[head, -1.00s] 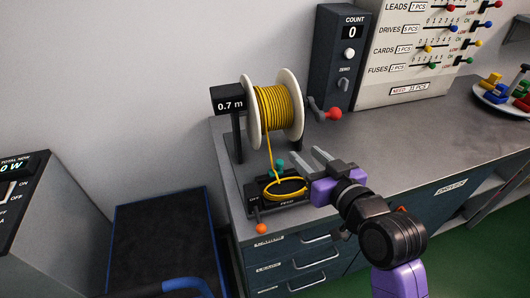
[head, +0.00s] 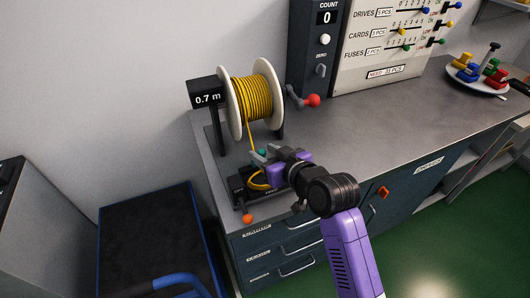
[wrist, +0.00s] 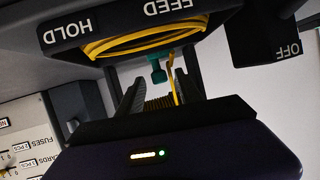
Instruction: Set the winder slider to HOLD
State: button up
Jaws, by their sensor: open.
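The winder carries a white-flanged spool (head: 250,98) of yellow cable at the left end of the bench. Its dark base (head: 236,184) has a yellow loop on it. In the wrist view the base (wrist: 62,20) shows upside down with the labels HOLD and FEED. A teal knob (wrist: 157,74), apparently the slider's handle, is nearer FEED than HOLD in that view. It also shows in the head view (head: 262,152). My gripper (wrist: 158,84) is open, with the knob between its fingertips in the picture; I cannot tell whether they touch. In the head view my gripper (head: 258,160) partly covers the base.
An orange ball knob (head: 247,218) sticks out at the front of the base. A red-knobbed crank (head: 312,101) is on the COUNT box (head: 318,50). Yellow cable (head: 250,138) runs from the spool down beside my fingers.

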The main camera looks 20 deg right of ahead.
grip_shut()
dwell(1.4)
